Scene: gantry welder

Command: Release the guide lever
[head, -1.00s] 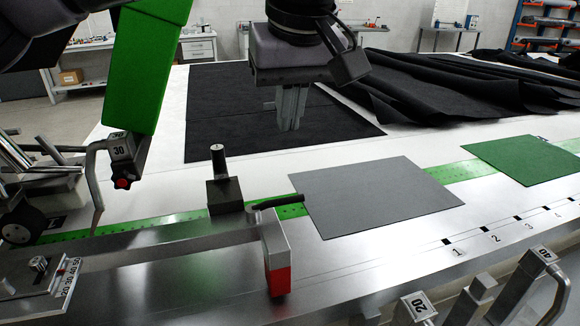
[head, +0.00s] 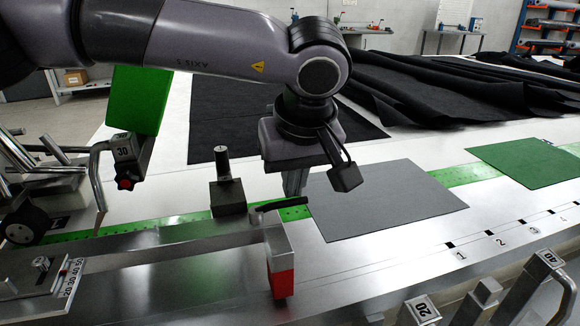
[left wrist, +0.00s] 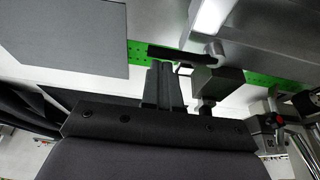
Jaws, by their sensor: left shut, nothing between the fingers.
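The guide lever (head: 283,203) is a short black handle on a metal pivot, lying nearly level above the metal rail, beside a grey and red block (head: 279,265). It also shows in the left wrist view (left wrist: 178,53), near the fingertips. My left gripper (head: 294,192) points down just behind the lever's free end, with its fingers together and empty; the fingers also show in the left wrist view (left wrist: 161,72). I cannot tell whether they touch the lever. My right gripper is not in view.
A black block with an upright post (head: 227,192) stands left of the lever. A grey sheet (head: 385,198) lies to the right, and a green sheet (head: 530,165) beyond it. Metal clamps (head: 540,285) line the front right edge. A green panel (head: 138,100) stands at left.

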